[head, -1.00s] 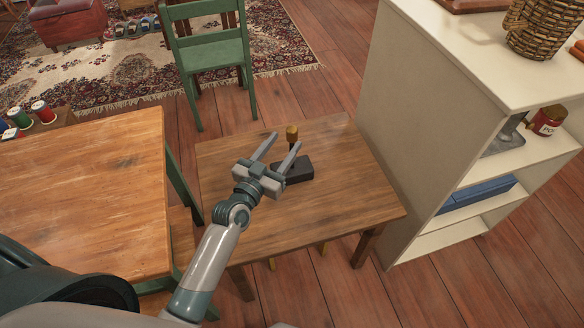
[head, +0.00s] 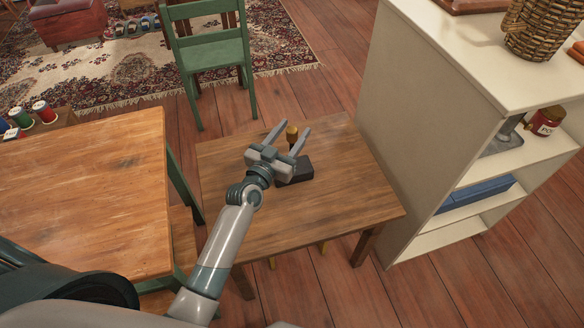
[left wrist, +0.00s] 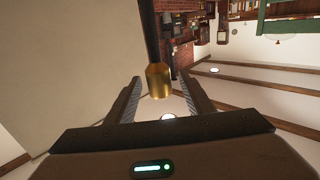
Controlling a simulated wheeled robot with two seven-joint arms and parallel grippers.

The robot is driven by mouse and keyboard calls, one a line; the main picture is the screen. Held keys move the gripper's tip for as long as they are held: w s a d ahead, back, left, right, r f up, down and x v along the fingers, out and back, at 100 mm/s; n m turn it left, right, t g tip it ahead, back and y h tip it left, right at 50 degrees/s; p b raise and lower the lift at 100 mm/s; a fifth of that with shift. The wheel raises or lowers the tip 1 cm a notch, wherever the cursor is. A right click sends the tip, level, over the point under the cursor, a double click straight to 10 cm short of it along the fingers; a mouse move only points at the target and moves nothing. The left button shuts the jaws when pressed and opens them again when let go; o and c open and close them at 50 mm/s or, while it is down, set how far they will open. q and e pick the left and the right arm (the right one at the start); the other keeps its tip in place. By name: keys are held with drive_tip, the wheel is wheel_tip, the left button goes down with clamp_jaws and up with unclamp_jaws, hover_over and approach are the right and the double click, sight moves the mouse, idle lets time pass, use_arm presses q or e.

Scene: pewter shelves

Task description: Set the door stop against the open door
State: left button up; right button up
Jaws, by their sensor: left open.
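The door stop is a dark block (head: 295,171) with an upright stem and a brass-coloured knob (head: 292,134). It stands on the small wooden table (head: 340,190). My left gripper (head: 290,130) is open, its fingers level above the table, one on each side of the knob. In the left wrist view the brass knob (left wrist: 158,82) and its black stem show between the fingertips, with gaps on both sides. No open door can be made out. My right gripper is not in view.
A cream shelf unit (head: 420,130) stands close on the right, with a wicker basket (head: 540,28) on top. A larger wooden table (head: 85,200) is at the left. A green chair (head: 208,55) stands behind. Bare floor lies beyond the small table.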

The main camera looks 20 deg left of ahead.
use_arm(q)
clamp_jaws()
idle(1.4)
drive_tip(key=shift+w+r, duration=0.1)
drive_tip(key=shift+r, duration=0.2)
